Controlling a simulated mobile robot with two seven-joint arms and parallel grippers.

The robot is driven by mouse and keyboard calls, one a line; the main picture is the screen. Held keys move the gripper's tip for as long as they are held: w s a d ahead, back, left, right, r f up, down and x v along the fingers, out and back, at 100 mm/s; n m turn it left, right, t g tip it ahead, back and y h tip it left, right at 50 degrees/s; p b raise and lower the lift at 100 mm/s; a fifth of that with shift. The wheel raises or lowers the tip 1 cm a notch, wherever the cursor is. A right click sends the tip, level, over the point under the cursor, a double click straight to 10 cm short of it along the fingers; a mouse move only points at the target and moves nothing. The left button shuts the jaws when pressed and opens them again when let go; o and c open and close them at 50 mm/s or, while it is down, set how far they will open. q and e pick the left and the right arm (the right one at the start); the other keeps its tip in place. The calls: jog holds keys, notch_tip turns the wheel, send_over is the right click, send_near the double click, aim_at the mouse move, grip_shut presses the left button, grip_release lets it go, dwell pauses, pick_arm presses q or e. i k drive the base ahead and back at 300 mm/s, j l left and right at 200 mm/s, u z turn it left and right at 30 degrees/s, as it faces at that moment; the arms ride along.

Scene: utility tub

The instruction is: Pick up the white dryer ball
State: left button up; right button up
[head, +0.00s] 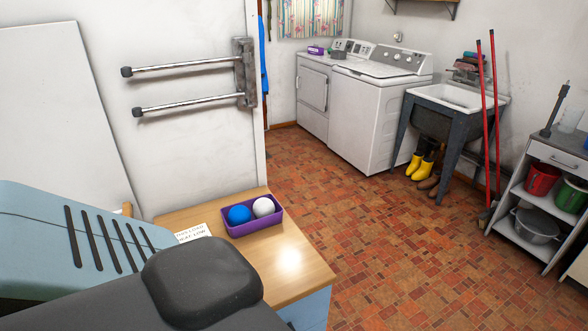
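The white dryer ball (263,207) sits in a small purple bin (255,227) on a wooden-topped surface (301,251) at the lower middle of the head view. A blue ball (239,215) lies beside it on the left in the same bin. The lower parts of both balls are hidden by the bin's wall. Neither my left gripper nor my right gripper is in view.
A card with writing (193,233) lies left of the bin. The wooden top is clear to the bin's right and front. White washing machines (372,117) and a utility sink (455,100) stand across open tiled floor (385,235). Shelves (545,190) stand at right.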

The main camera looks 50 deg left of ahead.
aim_at(263, 207)
jog(key=i, duration=2.55)
jog(key=u, duration=4.1)
